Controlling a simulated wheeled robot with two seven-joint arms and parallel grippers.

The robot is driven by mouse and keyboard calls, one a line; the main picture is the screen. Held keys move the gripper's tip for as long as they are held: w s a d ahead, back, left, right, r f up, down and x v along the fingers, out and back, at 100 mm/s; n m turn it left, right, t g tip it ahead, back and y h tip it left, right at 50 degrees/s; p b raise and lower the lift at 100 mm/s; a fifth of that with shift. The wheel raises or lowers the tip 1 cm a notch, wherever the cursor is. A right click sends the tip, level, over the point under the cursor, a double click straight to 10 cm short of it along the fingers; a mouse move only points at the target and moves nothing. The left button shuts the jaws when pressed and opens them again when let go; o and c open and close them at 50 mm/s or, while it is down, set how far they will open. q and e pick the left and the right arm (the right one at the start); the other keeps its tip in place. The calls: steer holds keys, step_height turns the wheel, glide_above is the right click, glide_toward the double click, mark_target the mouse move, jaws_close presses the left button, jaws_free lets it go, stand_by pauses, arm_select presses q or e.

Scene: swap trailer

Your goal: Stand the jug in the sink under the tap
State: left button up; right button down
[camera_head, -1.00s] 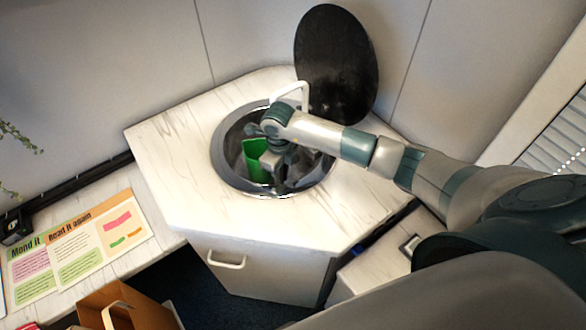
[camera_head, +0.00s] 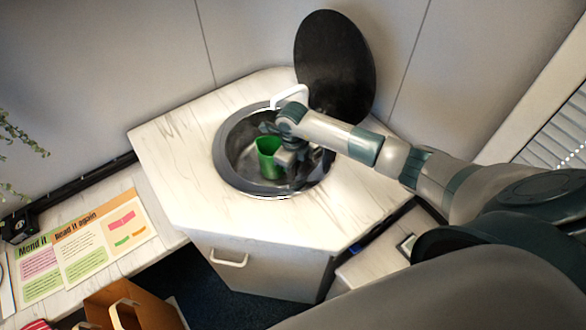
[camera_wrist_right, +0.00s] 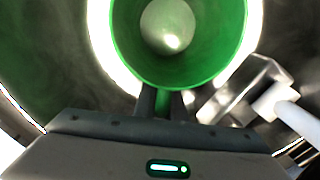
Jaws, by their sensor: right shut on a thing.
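The green jug (camera_head: 267,158) is inside the round metal sink (camera_head: 226,170), below the rim on the left of my right gripper (camera_head: 279,163). In the right wrist view I look down into the jug's open mouth (camera_wrist_right: 185,72), with a pale round patch inside. My right gripper (camera_wrist_right: 162,101) is shut on a green strip at the jug's near side, likely its handle. The white tap (camera_head: 289,95) arches at the back of the sink, partly hidden by my right wrist. I cannot tell whether the jug's base touches the sink floor. My left gripper is out of view.
A black round lid (camera_head: 335,65) stands upright behind the sink. The pale marbled counter (camera_head: 185,145) around the sink is clear. A cupboard handle (camera_head: 229,260) sticks out in front. A poster (camera_head: 85,250) and a brown box (camera_head: 140,310) are at lower left.

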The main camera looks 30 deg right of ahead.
steer(key=shift+f, duration=0.1)
steer(key=shift+f, duration=0.1)
steer(key=shift+f, duration=0.1)
steer(key=c, duration=1.8)
jaws_free()
steer(key=shift+r, duration=0.3)
step_height(320, 180, up, 10)
steer(key=b, duration=0.3)
steer(key=shift+r+b, duration=0.4)
steer(key=shift+r, duration=0.5)
